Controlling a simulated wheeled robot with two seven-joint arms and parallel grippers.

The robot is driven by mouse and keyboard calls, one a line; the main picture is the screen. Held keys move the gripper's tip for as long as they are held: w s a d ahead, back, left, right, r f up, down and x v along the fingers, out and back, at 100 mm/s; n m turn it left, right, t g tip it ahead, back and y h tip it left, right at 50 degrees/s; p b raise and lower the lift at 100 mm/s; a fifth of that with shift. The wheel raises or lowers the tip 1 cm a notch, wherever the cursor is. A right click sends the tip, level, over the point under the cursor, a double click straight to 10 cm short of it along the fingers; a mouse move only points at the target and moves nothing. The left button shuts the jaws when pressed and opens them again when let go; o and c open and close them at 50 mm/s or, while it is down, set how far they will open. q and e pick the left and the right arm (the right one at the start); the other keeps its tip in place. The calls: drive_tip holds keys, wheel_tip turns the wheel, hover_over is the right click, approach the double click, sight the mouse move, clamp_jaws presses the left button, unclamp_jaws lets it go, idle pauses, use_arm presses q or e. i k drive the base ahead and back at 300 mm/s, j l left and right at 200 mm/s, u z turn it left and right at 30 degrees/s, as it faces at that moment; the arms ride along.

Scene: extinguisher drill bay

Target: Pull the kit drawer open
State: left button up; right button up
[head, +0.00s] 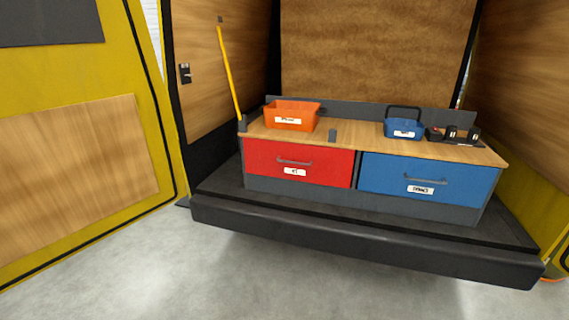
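The kit drawer is most likely the red drawer (325,165) on the left of the low cabinet in the head view. Its small white label (295,172) is hard to read. It has a grey bar handle (295,161) across its front. The drawer front looks flush with the cabinet, so it appears shut. Neither of my grippers shows in the head view.
A blue drawer (390,178) sits right of the red one. On the wooden top (350,143) stand an orange bin (291,123), a blue caddy (403,128) and small dark items. A dark bumper ledge (350,241) juts out in front. The grey floor (230,275) before it is clear.

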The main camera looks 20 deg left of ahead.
sight(333, 166)
drive_tip(key=i+j, duration=0.15)
drive_tip(key=i, duration=0.35)
drive_tip(key=i+j, duration=0.15)
drive_tip(key=i, duration=0.35)
drive_tip(key=i+j, duration=0.15)
drive_tip(key=i, duration=0.3)
drive_tip(key=u, duration=0.05)
